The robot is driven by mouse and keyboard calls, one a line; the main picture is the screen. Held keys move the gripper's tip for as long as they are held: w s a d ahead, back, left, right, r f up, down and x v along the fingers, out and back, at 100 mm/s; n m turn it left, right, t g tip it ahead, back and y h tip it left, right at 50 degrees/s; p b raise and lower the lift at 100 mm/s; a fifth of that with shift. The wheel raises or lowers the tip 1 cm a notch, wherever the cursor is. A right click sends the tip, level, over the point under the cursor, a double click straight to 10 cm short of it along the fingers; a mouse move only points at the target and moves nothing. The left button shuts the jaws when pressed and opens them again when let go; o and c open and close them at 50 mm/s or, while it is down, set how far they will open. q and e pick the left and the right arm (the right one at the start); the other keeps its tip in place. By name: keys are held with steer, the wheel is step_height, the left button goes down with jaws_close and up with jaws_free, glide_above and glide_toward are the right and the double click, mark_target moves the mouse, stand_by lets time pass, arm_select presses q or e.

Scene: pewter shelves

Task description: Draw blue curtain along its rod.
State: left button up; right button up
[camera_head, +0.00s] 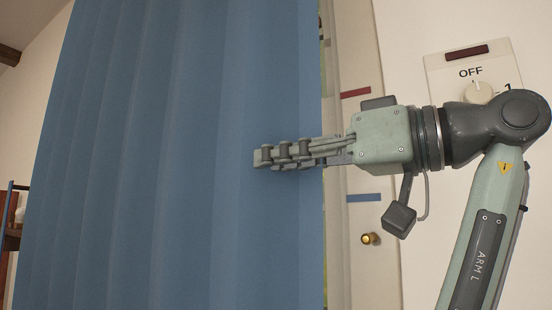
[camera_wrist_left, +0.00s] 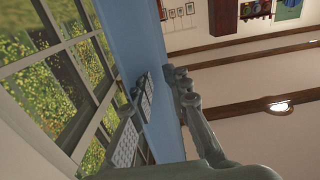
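The blue curtain (camera_head: 190,120) hangs in vertical folds over the left and middle of the head view. Its free edge is just right of centre. My left gripper (camera_head: 262,156), on the arm marked ARM L, reaches in from the right at that edge. One finger shows in front of the cloth; the other is hidden there. In the left wrist view the curtain (camera_wrist_left: 125,35) is a narrow blue strip. The left gripper's fingers (camera_wrist_left: 160,90) stand apart around its edge, with a ridged pad face showing. The rod is out of view. My right gripper is not in view.
A wall panel marked OFF with a knob (camera_head: 478,92) is close above my left arm. A pale window frame with a brass knob (camera_head: 370,239) is right of the curtain. A shelf (camera_head: 12,240) stands at far left. Window panes (camera_wrist_left: 50,90) fill the wrist view's left.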

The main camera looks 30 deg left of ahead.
mark_target(279, 83)
arm_select(q)
steer(key=shift+o, duration=1.2)
steer(key=shift+s+d+r, duration=0.1)
steer(key=shift+s+d, duration=0.05)
steer(key=shift+d, duration=0.05)
steer(key=shift+r, duration=0.1)
step_height(279, 83, up, 10)
steer(key=shift+f, duration=0.2)
steer(key=shift+r, duration=0.1)
